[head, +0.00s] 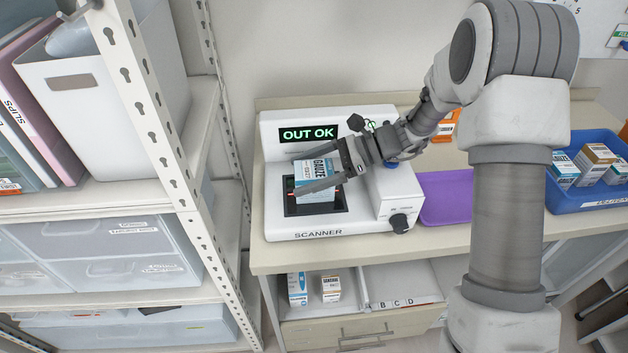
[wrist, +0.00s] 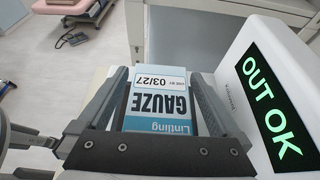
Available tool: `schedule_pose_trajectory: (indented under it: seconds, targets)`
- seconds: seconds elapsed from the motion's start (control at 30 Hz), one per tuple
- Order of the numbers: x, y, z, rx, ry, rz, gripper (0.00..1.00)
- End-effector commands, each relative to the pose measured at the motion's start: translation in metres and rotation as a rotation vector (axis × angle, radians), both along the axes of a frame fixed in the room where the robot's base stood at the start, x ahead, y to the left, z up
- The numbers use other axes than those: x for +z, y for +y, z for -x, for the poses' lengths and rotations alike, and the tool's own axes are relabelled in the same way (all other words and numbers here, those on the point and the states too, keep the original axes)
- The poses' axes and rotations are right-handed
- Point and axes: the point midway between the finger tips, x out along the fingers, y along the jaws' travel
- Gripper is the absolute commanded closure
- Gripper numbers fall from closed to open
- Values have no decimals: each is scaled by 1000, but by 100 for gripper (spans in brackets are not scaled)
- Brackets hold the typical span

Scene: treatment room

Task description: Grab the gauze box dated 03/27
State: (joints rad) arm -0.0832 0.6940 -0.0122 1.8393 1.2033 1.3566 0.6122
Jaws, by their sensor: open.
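The gauze box (head: 316,183) is white and blue and stands in the dark well of the white scanner (head: 279,217). In the wrist view the box (wrist: 157,105) reads "GAUZE", "Linting" and "03/27", upside down. My gripper (head: 298,174) is open, with one finger on each side of the box. In the wrist view, my gripper's fingers (wrist: 159,80) flank the box; narrow gaps seem to show, but I cannot tell whether either finger touches it. The lower part of the box is hidden in the well.
The scanner's display (head: 308,133) reads "OUT OK". A purple tray (head: 446,198) lies right of the scanner. A blue bin (head: 590,203) with several boxes stands farther right. A metal shelf post (head: 165,130) rises close on the left. Small boxes sit on the shelf below the counter.

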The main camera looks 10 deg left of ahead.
Motion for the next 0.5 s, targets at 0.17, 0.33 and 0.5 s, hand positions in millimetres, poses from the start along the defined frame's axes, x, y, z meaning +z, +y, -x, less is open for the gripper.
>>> schedule_pose_trajectory:
  seconds: [0.17, 0.33, 0.5]
  targets:
    - [-5, 11, 3, -1, -1, 1, 0]
    - [-4, 11, 3, -1, -1, 1, 0]
    - [-4, 11, 3, -1, -1, 1, 27]
